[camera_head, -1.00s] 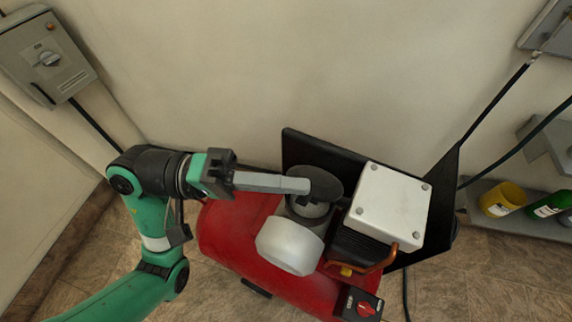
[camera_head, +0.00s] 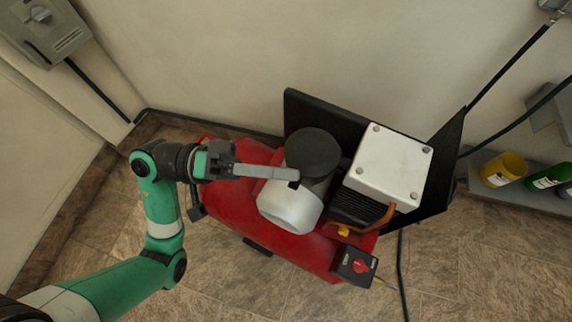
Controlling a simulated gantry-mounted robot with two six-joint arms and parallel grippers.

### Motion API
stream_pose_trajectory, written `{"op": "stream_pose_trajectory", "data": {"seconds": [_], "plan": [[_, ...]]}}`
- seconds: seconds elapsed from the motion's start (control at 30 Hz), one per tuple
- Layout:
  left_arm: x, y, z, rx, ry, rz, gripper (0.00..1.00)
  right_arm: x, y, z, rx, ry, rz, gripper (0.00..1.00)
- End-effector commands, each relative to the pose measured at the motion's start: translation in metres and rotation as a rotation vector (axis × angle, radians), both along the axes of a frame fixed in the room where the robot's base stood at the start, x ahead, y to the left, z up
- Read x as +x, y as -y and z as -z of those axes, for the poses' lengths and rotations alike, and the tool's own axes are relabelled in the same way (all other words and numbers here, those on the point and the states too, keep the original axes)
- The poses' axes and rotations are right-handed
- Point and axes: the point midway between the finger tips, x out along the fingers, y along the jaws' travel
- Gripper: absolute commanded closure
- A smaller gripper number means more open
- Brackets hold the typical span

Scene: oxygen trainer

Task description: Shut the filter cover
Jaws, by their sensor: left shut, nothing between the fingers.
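The filter cover (camera_head: 312,150) is a dark round cap. My right gripper is not in view.
A white box (camera_head: 389,165) with corner screws stands right of the filter, before a black panel (camera_head: 444,172). A copper pipe (camera_head: 366,227) and a control box with a red knob (camera_head: 355,265) are nearer.

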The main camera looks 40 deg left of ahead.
Motion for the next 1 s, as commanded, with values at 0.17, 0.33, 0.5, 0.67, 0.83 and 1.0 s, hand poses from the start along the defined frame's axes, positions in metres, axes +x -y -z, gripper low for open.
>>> {"op": "stream_pose_trajectory", "data": {"seconds": [0.17, 0.33, 0.5, 0.67, 0.83, 1.0], "plan": [[0.001, -0.001, 0.006, 0.01, -0.005, -0.005, 1.0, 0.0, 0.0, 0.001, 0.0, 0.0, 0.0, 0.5], [0.001, -0.001, 0.007, 0.01, -0.008, -0.005, 1.0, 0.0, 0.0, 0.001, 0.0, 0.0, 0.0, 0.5], [0.001, -0.001, 0.006, 0.01, -0.009, -0.005, 1.0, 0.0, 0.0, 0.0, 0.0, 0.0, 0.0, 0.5], [0.001, 0.0, -0.016, 0.009, -0.002, -0.001, 1.0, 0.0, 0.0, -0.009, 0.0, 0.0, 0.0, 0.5], [-0.001, -0.018, -0.031, 0.002, -0.005, -0.005, 1.0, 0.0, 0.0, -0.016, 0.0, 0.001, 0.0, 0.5], [-0.01, -0.059, -0.017, 0.0, 0.001, -0.002, 1.0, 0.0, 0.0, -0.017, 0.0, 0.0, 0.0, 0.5]]}}
